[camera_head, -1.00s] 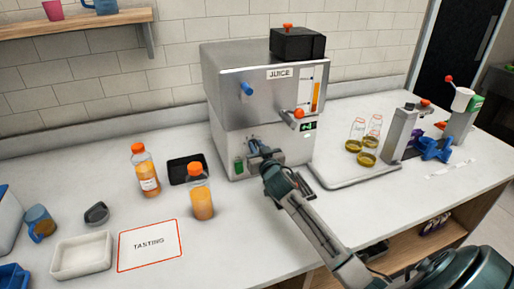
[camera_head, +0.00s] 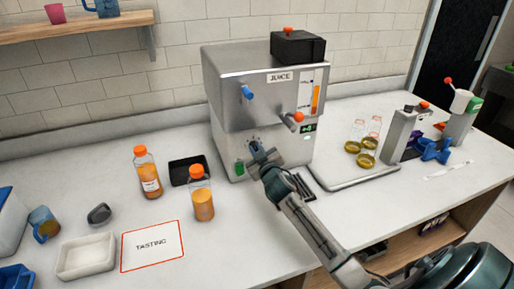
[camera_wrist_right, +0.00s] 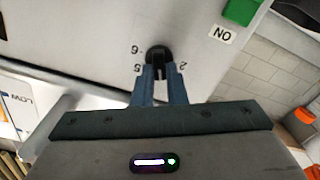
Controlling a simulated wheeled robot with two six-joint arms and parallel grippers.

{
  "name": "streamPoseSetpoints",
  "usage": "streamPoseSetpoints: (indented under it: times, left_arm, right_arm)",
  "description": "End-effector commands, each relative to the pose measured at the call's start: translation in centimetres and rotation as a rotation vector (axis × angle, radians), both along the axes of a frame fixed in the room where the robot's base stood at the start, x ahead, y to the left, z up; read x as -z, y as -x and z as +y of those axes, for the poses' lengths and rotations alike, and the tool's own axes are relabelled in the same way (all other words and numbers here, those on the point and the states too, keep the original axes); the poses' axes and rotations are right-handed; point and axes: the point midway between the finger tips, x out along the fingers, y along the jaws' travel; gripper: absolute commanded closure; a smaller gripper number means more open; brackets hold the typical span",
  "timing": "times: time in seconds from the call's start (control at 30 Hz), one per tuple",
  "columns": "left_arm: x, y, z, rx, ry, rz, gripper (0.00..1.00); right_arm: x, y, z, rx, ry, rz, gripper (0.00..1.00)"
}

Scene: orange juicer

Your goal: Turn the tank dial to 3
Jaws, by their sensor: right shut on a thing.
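The steel juice machine (camera_head: 262,110) stands at the back middle of the counter. Its small black dial (camera_wrist_right: 158,54) shows in the right wrist view on the machine's front face, with printed numbers around it; a 2, a 5 and a 6 can be made out, upside down or tilted. My right gripper (camera_wrist_right: 160,72) is shut on the dial, one finger on each side. In the head view my right gripper (camera_head: 259,155) meets the machine's lower front and hides the dial. The dial's exact pointer setting cannot be told. My left gripper is not in view.
A green switch (camera_wrist_right: 241,10) marked ON is beside the dial. A tray (camera_head: 352,180) with glass jars is to the right.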

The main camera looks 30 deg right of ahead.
Motion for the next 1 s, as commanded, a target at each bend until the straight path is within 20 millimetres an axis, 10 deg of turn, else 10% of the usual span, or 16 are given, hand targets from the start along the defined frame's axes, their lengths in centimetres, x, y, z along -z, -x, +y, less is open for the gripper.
streamPoseSetpoints:
  times: [1.0]
  left_arm:
    - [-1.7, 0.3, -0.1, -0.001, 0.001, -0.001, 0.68]
  right_arm:
    - [0.1, -0.1, 0.2, 0.000, 0.343, 0.082, 1.00]
